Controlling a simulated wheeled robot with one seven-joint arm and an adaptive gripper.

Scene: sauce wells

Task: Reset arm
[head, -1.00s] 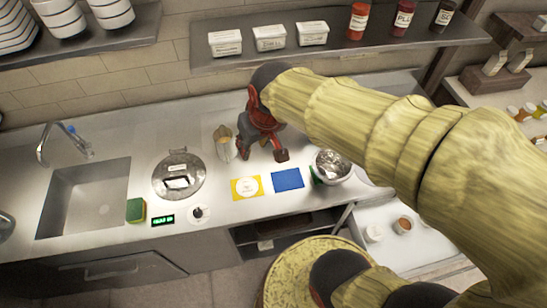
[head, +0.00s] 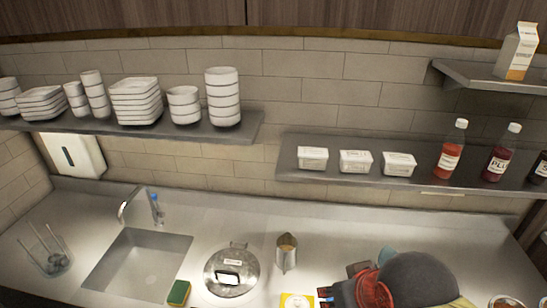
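My gripper (head: 335,294) shows at the bottom of the head view, right of the middle, with red and dark parts and a large dark rounded joint beside it. Its fingertips are small and partly cut off by the frame edge, so I cannot tell whether it is open or shut or holds anything. It is low over the counter's front part, to the right of a metal pitcher (head: 286,253) and apart from it.
A lidded round well (head: 232,262) and a sink (head: 140,262) are to the left on the counter (head: 225,217). A sponge (head: 179,293) lies between them. A shelf (head: 292,172) with white tubs and sauce bottles (head: 450,150) hangs above; another holds stacked dishes (head: 137,98).

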